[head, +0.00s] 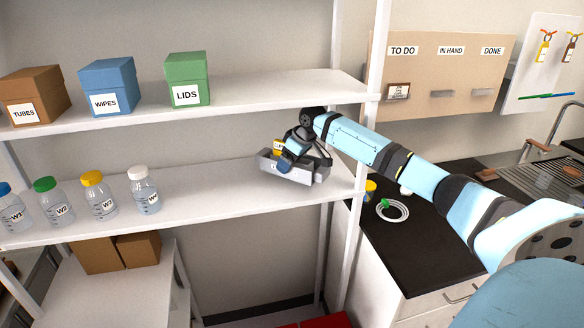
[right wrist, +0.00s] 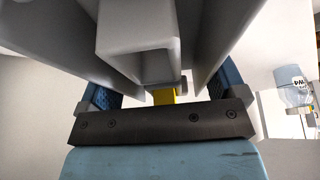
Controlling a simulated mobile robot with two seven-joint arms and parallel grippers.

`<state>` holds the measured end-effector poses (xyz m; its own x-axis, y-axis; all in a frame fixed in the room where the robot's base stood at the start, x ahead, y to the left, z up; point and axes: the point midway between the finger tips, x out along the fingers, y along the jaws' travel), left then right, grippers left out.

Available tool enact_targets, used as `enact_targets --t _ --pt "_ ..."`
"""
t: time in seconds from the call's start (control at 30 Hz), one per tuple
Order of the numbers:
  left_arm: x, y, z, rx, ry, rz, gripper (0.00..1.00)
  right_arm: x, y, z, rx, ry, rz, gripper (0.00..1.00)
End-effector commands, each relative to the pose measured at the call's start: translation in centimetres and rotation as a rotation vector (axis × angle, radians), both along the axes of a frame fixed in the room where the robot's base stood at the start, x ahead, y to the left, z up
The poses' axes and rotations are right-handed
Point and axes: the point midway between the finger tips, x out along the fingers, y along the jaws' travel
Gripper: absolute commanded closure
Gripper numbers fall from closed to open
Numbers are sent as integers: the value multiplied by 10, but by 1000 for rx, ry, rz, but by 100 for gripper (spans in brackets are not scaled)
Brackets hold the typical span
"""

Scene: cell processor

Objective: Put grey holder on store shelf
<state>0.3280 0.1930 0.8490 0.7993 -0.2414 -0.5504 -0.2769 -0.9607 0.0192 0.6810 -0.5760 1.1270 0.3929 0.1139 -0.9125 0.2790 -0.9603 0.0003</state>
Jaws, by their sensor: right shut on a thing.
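The grey holder (head: 306,175) is at the right end of the middle shelf board (head: 230,192), right of the bottles. My right gripper (head: 291,155) is shut on it from above, and the hand hides part of it. I cannot tell whether the holder rests on the board or hangs just above it. In the right wrist view the grey holder (right wrist: 140,22) fills the space between the blue finger pads, with a small yellow piece (right wrist: 165,95) near it. My left gripper is not in view.
Bottles W1 to W4, including W4 (head: 146,190), stand on the left of the middle board. Boxes, including the LIDS box (head: 187,80), stand on the upper board (head: 270,92). The middle board is clear between W4 and the holder. A white upright (head: 357,180) stands right of the holder.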

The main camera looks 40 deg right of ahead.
Motion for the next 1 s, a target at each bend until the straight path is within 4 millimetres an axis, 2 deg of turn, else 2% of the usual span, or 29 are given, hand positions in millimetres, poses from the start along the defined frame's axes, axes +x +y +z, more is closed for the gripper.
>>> enact_targets --t 0.2,0.57,0.6,0.87,1.0 --pt "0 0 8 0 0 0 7 -1 0 -28 0 3 -1 53" --pt "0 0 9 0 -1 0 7 -1 0 -33 0 2 -1 53" --pt "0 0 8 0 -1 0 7 -1 0 -33 0 2 -1 1" --pt "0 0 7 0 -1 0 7 -1 0 -32 -1 1 -1 0" --pt "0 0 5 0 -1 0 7 -5 -1 -22 -2 1 1 0"
